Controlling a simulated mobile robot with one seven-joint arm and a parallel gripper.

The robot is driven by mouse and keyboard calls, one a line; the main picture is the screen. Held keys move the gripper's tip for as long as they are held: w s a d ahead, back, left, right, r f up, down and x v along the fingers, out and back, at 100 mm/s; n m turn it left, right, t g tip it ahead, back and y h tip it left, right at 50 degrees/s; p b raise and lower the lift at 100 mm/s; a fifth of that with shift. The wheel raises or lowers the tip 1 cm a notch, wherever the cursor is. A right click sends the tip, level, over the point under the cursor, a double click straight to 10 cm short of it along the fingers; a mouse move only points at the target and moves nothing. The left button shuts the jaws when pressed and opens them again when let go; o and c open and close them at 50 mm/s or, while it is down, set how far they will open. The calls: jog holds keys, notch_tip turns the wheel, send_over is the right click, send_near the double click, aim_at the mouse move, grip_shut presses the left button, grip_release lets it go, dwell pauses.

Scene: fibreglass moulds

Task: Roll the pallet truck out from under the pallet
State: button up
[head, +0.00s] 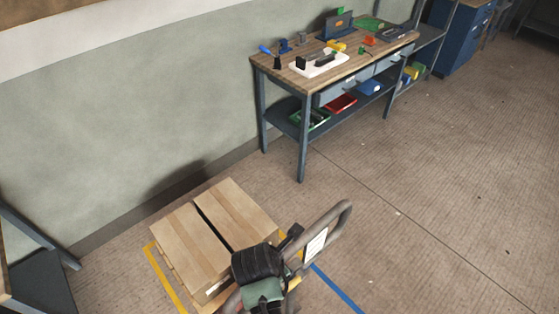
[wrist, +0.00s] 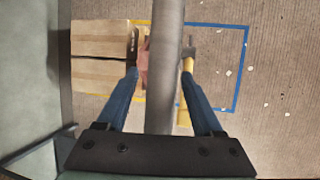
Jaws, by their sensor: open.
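The pallet truck's grey looped handle (head: 340,222) rises at the bottom middle of the head view, with a white label on it. In the wrist view a grey handle bar (wrist: 166,60) runs lengthwise between my gripper's two blue fingers. My gripper (wrist: 160,75) is open, one finger on each side of the bar, with visible gaps. Its fingers are hidden in the head view. Two tan box-like loads (head: 190,247) lie side by side at the pallet's place, hiding most of the pallet. A yellow part of the truck (wrist: 188,62) shows beyond the fingers. The forks are hidden.
A yellow floor line (head: 165,277) borders the pallet's place. A blue floor outline (wrist: 238,75) lies beside it, on open floor. A wall (head: 110,130) stands behind the pallet. A workbench (head: 285,72) with tools stands farther back. The floor to the right is clear.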

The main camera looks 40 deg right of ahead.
jog(key=shift+f, duration=0.35)
jog(key=shift+d, duration=0.1)
grip_shut()
dwell(1.2)
